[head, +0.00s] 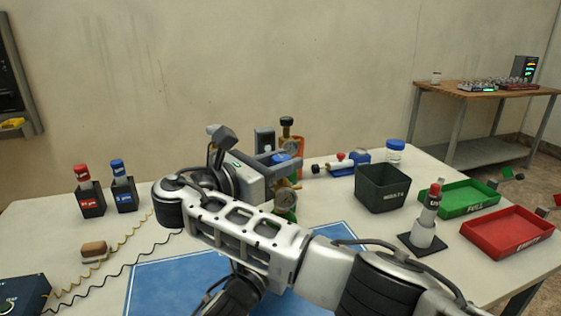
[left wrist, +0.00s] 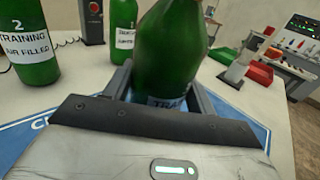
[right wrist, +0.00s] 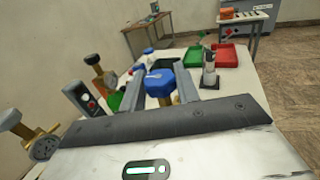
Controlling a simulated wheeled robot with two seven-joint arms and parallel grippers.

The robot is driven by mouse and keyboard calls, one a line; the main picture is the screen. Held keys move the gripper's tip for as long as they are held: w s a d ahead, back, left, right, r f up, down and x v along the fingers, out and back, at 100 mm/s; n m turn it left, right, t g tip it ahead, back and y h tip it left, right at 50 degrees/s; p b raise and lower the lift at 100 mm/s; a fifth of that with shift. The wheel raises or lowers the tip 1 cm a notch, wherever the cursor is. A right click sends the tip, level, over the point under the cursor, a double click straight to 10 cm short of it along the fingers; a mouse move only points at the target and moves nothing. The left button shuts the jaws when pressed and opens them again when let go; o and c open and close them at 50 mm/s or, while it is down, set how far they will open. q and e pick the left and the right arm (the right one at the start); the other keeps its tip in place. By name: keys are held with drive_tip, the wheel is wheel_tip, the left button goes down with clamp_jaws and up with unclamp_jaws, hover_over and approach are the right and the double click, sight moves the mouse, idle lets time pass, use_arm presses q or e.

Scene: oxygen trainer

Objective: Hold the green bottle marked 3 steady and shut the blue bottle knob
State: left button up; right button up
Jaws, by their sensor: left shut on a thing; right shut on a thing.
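A green bottle (left wrist: 168,55) stands between the fingers of my left gripper (left wrist: 165,85), which is shut on its body. Its label shows only the start of "TRAINING"; the number is hidden. In the head view a little of the green bottle (head: 286,202) shows behind my right arm, with a gauge above it. The blue knob (right wrist: 160,82) sits between the fingers of my right gripper (right wrist: 159,88), which is shut on it. In the head view the right gripper (head: 282,163) reaches the blue knob from the left. My left gripper is hidden there.
Another green bottle marked 2 (left wrist: 35,45) stands close by on the left. A blue mat (head: 160,285) lies in front. A dark results bin (head: 382,189), a green tray (head: 466,198), a red tray (head: 508,233) and a white cylinder in a stand (head: 424,232) are at the right.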

sight(281, 157)
drive_tip(key=shift+r, duration=0.1)
drive_tip(key=o, duration=1)
drive_tip(key=shift+c, duration=0.2)
wheel_tip(281, 157, up, 10)
